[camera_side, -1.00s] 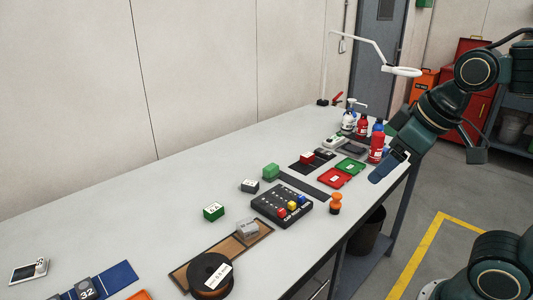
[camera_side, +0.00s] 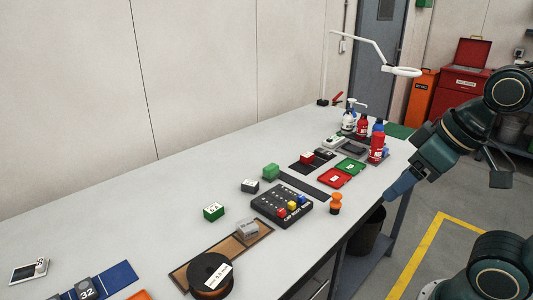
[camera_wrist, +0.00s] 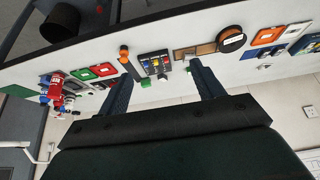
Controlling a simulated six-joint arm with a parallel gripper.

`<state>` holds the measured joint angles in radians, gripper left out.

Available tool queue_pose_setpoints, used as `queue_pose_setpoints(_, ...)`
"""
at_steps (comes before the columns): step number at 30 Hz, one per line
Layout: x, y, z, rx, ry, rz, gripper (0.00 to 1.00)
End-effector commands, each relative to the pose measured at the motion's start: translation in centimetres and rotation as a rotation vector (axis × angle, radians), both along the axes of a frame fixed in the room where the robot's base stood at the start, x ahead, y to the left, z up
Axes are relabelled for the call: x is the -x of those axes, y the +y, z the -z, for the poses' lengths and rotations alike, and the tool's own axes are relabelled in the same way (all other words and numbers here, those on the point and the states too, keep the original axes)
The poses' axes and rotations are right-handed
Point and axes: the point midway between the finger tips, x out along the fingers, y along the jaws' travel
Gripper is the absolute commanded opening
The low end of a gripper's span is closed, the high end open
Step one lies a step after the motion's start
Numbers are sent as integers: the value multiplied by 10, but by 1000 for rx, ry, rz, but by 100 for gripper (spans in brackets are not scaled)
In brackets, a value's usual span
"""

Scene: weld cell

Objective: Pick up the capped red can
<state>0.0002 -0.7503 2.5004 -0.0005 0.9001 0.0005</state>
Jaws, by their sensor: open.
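In the side view a red can (camera_side: 377,147) with a pale label stands upright near the far right edge of the bench. A second red container (camera_side: 363,127) with a blue top stands behind it to the left; I cannot tell for certain which one is the capped can. In the wrist view red containers (camera_wrist: 55,88) show at the left, small and partly overlapping. My gripper (camera_side: 397,188) is beside the bench's right edge, in front of the cans and apart from them. In the wrist view my gripper (camera_wrist: 160,69) is open with nothing between its fingers.
Close around the cans are a white pump bottle (camera_side: 348,120), a blue-topped bottle (camera_side: 378,125) and a dark device (camera_side: 354,148). Red (camera_side: 335,178) and green (camera_side: 350,166) trays lie nearer. An orange-topped stamp (camera_side: 336,202) stands at the bench edge. The bench's left back area is clear.

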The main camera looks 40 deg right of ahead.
Motion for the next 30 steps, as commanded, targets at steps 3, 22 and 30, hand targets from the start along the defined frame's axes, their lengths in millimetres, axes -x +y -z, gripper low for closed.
queue_pose_setpoints(3,0,0,0,0,0,0,67)
queue_pose_setpoints(22,-1,0,-1,0,0,1,70)
queue_pose_setpoints(30,-21,-9,-12,1,7,43,70)
